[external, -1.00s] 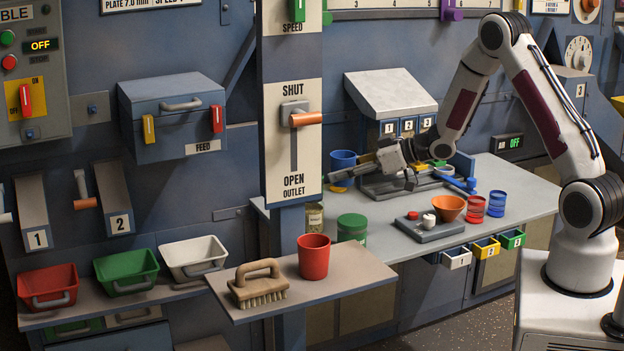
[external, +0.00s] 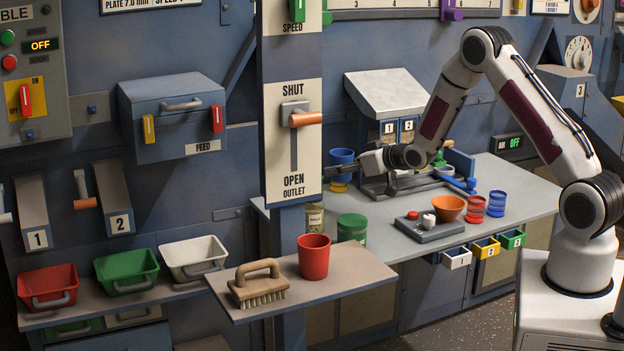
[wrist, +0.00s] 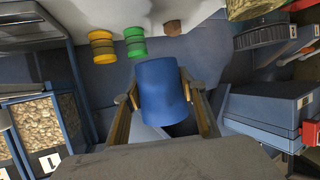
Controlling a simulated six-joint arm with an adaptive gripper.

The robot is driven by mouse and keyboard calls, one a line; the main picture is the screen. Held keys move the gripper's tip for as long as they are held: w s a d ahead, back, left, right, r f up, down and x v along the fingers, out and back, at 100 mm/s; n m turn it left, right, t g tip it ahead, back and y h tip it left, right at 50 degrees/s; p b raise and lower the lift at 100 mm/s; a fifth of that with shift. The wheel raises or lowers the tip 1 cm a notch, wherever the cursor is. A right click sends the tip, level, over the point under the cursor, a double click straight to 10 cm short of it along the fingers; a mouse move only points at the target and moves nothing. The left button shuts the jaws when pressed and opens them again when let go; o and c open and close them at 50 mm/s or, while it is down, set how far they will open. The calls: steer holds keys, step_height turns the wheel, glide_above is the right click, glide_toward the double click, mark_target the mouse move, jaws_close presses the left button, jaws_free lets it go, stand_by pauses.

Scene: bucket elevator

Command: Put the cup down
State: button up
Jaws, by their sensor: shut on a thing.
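My gripper (wrist: 160,98) is shut on a blue cup (wrist: 163,92), with one finger on each side of it in the wrist view. In the external view the blue cup (external: 342,157) is just right of the post, over the far left part of the grey bench (external: 540,190). My gripper (external: 358,162) reaches it from the right. A blue and yellow item (external: 339,186) shows directly below the cup. I cannot tell whether the cup touches it. A red cup (external: 314,258) stands upright on the front shelf (external: 350,285), away from my gripper.
The post with the SHUT/OPEN lever (external: 300,119) stands left of the cup. A brush (external: 258,284) lies on the shelf.

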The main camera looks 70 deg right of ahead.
stand_by(0.4)
glide_above(341, 213)
steer(key=shift+f, duration=3.15)
steer(key=shift+f, duration=1.85)
steer(key=shift+f, duration=0.15)
steer(key=o, duration=1.2)
steer(key=shift+c, duration=0.2)
